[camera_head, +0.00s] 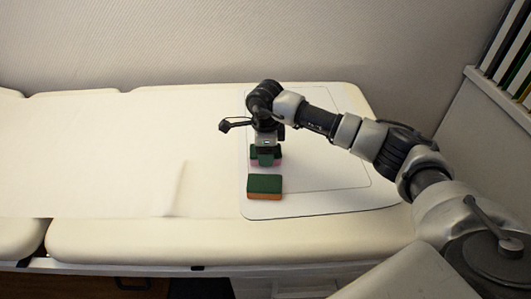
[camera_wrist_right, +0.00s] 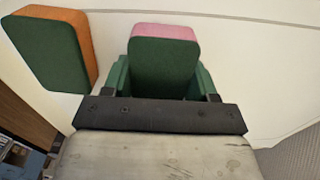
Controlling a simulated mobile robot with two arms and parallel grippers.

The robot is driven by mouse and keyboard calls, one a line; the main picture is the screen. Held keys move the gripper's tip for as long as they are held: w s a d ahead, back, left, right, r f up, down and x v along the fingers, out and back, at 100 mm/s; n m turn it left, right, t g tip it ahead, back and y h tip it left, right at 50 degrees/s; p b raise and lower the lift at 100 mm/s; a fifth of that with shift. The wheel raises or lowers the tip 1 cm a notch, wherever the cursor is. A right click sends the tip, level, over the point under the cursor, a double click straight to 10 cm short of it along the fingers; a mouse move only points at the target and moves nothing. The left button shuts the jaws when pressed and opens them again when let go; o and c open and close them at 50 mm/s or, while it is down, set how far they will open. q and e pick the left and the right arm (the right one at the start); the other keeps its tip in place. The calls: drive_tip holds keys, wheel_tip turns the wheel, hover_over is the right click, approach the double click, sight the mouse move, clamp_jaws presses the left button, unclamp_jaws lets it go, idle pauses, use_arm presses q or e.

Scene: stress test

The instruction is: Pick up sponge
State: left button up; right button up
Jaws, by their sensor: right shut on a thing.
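A sponge with a green face and a pink layer (camera_wrist_right: 163,62) is between the fingers of my right gripper (camera_head: 265,158) in the right wrist view. The gripper (camera_wrist_right: 163,80) is shut on it, with a green finger at each side. In the head view the gripper points down over the mat and hides most of this sponge. A second sponge, green on top and orange below (camera_head: 265,186), lies just in front of the gripper, apart from it. It also shows at the upper left of the wrist view (camera_wrist_right: 48,52). My left gripper is not in view.
The sponges are over a pale mat (camera_head: 325,201) on a long cream padded bench (camera_head: 120,235). The bench is bare to the left. A wall stands behind, and a rack of dark upright items (camera_head: 510,60) is at the upper right.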

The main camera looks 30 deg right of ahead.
drive_tip(key=r, duration=0.4)
drive_tip(key=shift+s+d, duration=0.35)
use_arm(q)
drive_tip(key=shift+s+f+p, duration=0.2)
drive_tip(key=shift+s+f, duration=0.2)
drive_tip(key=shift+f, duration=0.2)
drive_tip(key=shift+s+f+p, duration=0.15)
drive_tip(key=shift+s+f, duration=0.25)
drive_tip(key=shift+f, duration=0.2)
use_arm(e)
drive_tip(key=s+d+r, duration=0.6)
drive_tip(key=s, duration=0.2)
drive_tip(key=shift+s+d, duration=0.25)
drive_tip(key=shift+r, duration=0.1)
